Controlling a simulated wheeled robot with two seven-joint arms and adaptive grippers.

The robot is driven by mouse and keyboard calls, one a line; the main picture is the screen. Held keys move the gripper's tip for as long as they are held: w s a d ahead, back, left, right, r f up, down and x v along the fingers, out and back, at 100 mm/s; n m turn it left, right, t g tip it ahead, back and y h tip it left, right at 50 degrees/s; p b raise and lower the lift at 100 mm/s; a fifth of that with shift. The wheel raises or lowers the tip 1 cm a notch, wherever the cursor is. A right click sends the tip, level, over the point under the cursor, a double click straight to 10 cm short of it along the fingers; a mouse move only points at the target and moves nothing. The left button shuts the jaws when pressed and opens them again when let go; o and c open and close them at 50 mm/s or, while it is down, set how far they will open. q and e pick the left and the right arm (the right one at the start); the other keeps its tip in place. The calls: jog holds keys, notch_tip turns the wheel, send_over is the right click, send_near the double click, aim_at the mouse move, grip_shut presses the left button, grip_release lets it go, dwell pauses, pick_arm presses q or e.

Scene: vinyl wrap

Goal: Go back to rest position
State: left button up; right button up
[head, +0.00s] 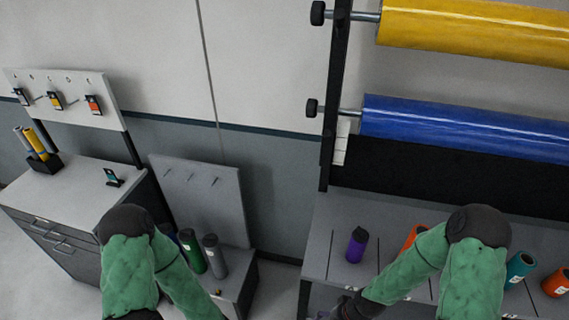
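My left arm, in a green sleeve, comes in at the lower left. Its forearm runs down and right past the bottom edge, so my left gripper is out of view. My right arm, also green-sleeved, bends at the lower right, and its forearm points down and left. A dark part of my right gripper (348,307) shows at the bottom edge, in front of the grey bench (318,235). Its fingers are cut off or too unclear to judge, and nothing held is visible.
Green (191,254) and grey (214,257) rolls stand near my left forearm. A cabinet (70,190) is at left. Yellow (470,30) and blue (460,127) wrap rolls hang above.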

jog(key=s+a+f+n, duration=0.3)
jog(key=s+f+n, duration=0.1)
jog(key=s+f, duration=0.2)
notch_tip(320, 180, down, 18)
jog(key=w+a+b, duration=0.1)
jog(key=b, duration=1.9)
jog(key=shift+w+n, duration=0.2)
jog(key=shift+n, duration=0.2)
jog(key=shift+r, duration=0.1)
